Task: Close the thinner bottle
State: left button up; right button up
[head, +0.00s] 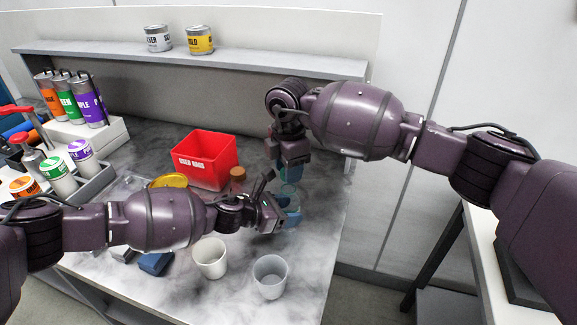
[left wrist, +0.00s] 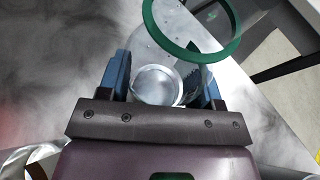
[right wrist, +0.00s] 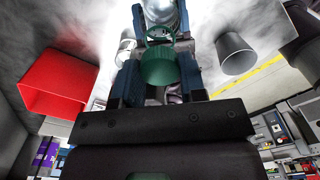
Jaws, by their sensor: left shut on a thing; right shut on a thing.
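My left gripper (head: 282,212) is shut on a clear bottle (left wrist: 158,85) with a green ring around its mouth (left wrist: 195,45). The bottle stands between the blue fingers, and I look down into it in the left wrist view. My right gripper (head: 292,165) is above the left one and is shut on a green cap (right wrist: 158,68). In the right wrist view, the bottle (right wrist: 160,14) and its green ring show just beyond the cap. The fingers partly hide the bottle in the head view.
A red bin (head: 205,158) and a brown-topped item (head: 238,174) stand behind the left gripper. A white cup (head: 210,258) and a grey cup (head: 270,276) stand at the front. A blue object (head: 155,263) lies left of them. The table's right edge is near.

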jog(key=shift+f, duration=0.9)
jog(key=shift+f, duration=0.6)
dwell(0.3)
pick_arm(q)
grip_shut()
pick_arm(e)
jog(key=m, duration=0.9)
jog(key=shift+m, duration=0.4)
jog(key=o, duration=0.9)
jog(key=shift+c, duration=0.2)
jog(key=shift+r, duration=0.15)
